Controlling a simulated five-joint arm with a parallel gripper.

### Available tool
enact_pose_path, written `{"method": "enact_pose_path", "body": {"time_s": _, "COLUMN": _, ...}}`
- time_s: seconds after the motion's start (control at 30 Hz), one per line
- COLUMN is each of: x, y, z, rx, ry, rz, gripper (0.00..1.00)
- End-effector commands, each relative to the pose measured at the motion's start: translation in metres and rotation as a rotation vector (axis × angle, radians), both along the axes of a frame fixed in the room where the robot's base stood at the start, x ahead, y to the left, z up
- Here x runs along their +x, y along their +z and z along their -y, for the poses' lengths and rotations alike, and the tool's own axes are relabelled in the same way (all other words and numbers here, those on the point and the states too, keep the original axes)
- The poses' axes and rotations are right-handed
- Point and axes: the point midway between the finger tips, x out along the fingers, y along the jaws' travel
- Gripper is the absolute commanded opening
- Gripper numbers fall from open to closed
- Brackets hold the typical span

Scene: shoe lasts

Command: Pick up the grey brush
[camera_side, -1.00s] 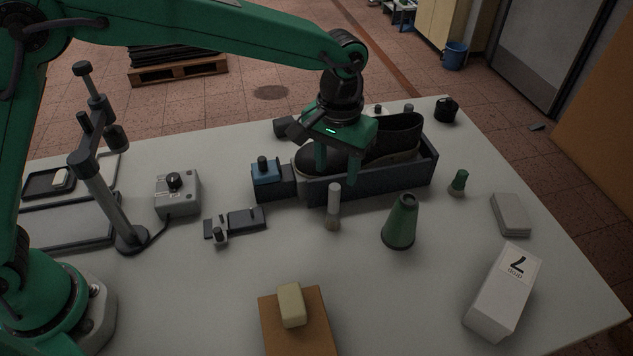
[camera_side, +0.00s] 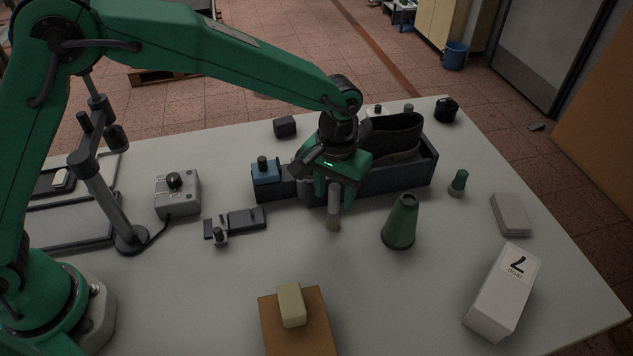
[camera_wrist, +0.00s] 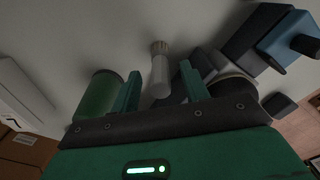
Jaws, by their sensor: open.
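The grey brush (camera_side: 333,216) stands upright on the table, in front of the dark blue tray in the side view. In the wrist view the brush (camera_wrist: 160,78) is a pale cylinder with a tan end, lying between my two green fingers. My gripper (camera_side: 335,201) is open, with its fingers low around the brush's upper part in the side view; the wrist view shows the gripper (camera_wrist: 161,72) with gaps on both sides of the brush. I cannot tell the exact finger depth along the brush.
The dark blue tray (camera_side: 405,186) with a black shoe (camera_side: 393,134) is close behind my gripper. A green cone (camera_side: 400,224) stands close to the right. A black clamp-like tool (camera_side: 237,222) lies left. The table in front of the brush is clear up to a brown block (camera_side: 300,335).

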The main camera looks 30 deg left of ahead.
Motion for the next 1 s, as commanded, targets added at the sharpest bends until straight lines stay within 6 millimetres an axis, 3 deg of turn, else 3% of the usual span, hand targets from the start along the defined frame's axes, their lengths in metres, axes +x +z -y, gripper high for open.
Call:
{"method": "enact_pose_path", "body": {"time_s": 0.13, "x": -0.0003, "y": -0.0078, "z": -0.0002, "rx": 0.0, "ry": 0.0, "rz": -0.001, "gripper": 0.45}}
{"method": "enact_pose_path", "body": {"time_s": 0.6, "x": -0.0002, "y": -0.008, "z": -0.0001, "rx": 0.0, "ry": 0.0, "rz": 0.0, "gripper": 0.45}}
{"method": "enact_pose_path", "body": {"time_s": 0.63, "x": -0.0002, "y": -0.008, "z": -0.0001, "rx": 0.0, "ry": 0.0, "rz": 0.0, "gripper": 0.43}}
{"method": "enact_pose_path", "body": {"time_s": 0.87, "x": -0.0001, "y": -0.0079, "z": -0.0001, "rx": 0.0, "ry": 0.0, "rz": 0.0, "gripper": 0.0}}
{"method": "enact_pose_path", "body": {"time_s": 1.0, "x": -0.0001, "y": -0.0078, "z": 0.0, "rx": 0.0, "ry": 0.0, "rz": 0.0, "gripper": 0.0}}
